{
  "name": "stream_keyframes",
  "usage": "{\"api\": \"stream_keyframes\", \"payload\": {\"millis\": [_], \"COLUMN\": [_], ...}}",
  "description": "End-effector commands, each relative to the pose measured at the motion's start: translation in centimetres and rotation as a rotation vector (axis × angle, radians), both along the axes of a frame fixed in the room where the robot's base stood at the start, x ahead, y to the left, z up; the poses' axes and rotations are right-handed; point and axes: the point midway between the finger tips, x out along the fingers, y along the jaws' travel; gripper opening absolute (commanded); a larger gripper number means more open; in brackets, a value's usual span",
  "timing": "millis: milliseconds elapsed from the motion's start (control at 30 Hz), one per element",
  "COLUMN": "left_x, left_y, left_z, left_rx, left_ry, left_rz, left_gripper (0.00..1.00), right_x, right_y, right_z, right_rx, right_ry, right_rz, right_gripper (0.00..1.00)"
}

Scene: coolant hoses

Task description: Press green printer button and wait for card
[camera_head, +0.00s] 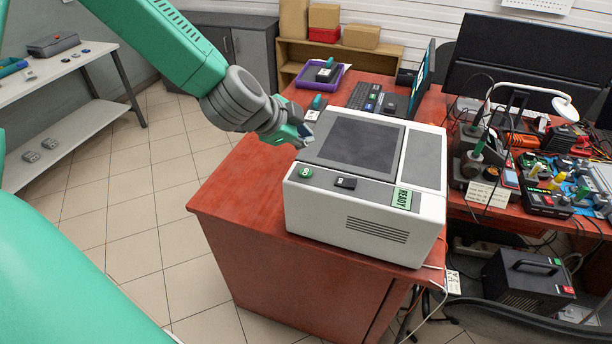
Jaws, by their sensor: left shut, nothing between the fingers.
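The white printer (310,212) stands on the red desk (235,190), with a dark panel (352,142) on top. Its round green button (305,172) is at the front left of the top edge, beside a small black part (345,183). A green label (401,198) at the front right reads READY. No card shows on the printer. My left gripper (303,137) is shut and empty at the printer's back left corner, behind the button and apart from it. Its fingertips are small in view. My right gripper is not in view.
A purple tray (342,73), a keyboard (364,95) and small items lie behind the printer. A workbench crowded with tools and a monitor (520,60) stands at the right. Tiled floor (150,190) is clear at the left.

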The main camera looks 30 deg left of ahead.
Motion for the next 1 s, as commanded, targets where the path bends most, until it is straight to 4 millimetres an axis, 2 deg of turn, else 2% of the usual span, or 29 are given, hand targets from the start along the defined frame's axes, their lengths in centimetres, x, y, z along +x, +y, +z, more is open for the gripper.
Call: {"api": "stream_keyframes", "payload": {"millis": [33,200,400,567,1000], "left_x": [0.0,0.0,0.0,0.0,0.0], "left_y": [0.0,0.0,0.0,0.0,0.0], "left_z": [-1.2,-3.8,-6.2,-6.9,-6.8], "left_rx": [-0.001,-0.002,0.001,0.001,0.001], "left_ry": [0.000,0.000,0.000,0.000,0.001], "left_rz": [0.001,0.002,0.000,0.001,0.001], "left_gripper": [0.00,0.00,0.00,0.00,0.00], "right_x": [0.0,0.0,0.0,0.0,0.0], "right_y": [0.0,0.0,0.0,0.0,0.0], "right_z": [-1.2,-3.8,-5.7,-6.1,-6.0], "right_rx": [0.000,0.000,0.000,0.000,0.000], "right_ry": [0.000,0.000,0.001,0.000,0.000], "right_rz": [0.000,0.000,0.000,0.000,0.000], "right_gripper": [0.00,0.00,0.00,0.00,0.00]}}
